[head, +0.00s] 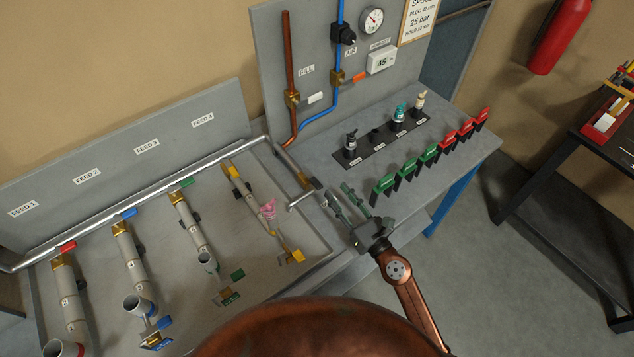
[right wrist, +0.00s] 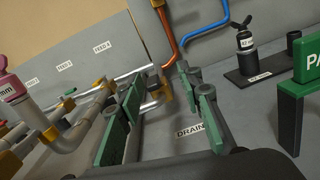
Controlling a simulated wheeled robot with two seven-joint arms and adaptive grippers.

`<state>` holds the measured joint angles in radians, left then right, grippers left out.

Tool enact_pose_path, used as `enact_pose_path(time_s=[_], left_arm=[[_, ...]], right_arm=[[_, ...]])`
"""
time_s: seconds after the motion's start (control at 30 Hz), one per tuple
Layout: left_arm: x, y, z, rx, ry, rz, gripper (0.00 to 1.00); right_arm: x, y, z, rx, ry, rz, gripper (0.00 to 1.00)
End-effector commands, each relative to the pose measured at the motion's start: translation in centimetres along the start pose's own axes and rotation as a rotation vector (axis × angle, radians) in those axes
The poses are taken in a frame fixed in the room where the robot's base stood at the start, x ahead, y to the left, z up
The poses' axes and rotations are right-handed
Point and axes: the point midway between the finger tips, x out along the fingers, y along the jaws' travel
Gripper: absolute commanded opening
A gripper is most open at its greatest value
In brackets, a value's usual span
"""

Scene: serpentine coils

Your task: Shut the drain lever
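The drain pipe (head: 288,163) runs down along the right side of the tray to a brass valve (head: 308,182). A pale silver bar (head: 303,198), which looks like the drain lever, sticks out crosswise to the pipe at this valve. It also shows in the right wrist view (right wrist: 153,105), beyond and between the fingers, near the DRAIN label (right wrist: 190,131). My right gripper (head: 337,189) is open and empty, just right of the valve in the head view. Whether a finger touches the lever cannot be told. My left gripper is not in view.
Green and red tags (head: 430,153) stand in a row on the bench right of my gripper. A black strip (head: 378,146) with small fittings lies behind. Several feed pipes with coloured levers and a pink fitting (head: 268,209) fill the tray at left.

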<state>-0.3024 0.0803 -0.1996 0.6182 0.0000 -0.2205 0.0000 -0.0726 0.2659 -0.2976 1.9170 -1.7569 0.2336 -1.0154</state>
Motion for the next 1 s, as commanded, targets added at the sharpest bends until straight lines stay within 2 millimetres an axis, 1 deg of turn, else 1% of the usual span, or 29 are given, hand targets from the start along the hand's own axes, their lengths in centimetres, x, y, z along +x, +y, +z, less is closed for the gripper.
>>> enact_pose_path(time_s=[0.03,0.13,0.27,0.5,0.6,0.77,1.0], left_arm=[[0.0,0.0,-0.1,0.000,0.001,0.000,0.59],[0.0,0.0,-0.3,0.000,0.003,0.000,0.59],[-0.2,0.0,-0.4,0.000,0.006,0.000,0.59],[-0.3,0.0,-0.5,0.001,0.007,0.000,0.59],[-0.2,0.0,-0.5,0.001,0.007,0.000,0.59],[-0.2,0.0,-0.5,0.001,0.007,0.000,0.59],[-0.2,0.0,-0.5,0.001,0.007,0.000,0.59]], right_arm=[[0.4,0.7,-1.0,-0.052,0.028,0.028,0.33],[1.0,1.6,-2.2,-0.114,0.061,0.060,0.33],[2.5,1.8,-2.4,-0.124,0.067,0.067,0.33],[6.3,2.0,-2.6,-0.120,0.065,0.064,0.33],[7.4,2.0,-2.8,-0.120,0.066,0.063,0.33],[8.4,2.1,-2.8,-0.120,0.066,0.063,0.33],[8.5,2.1,-2.9,-0.119,0.066,0.063,0.33]])
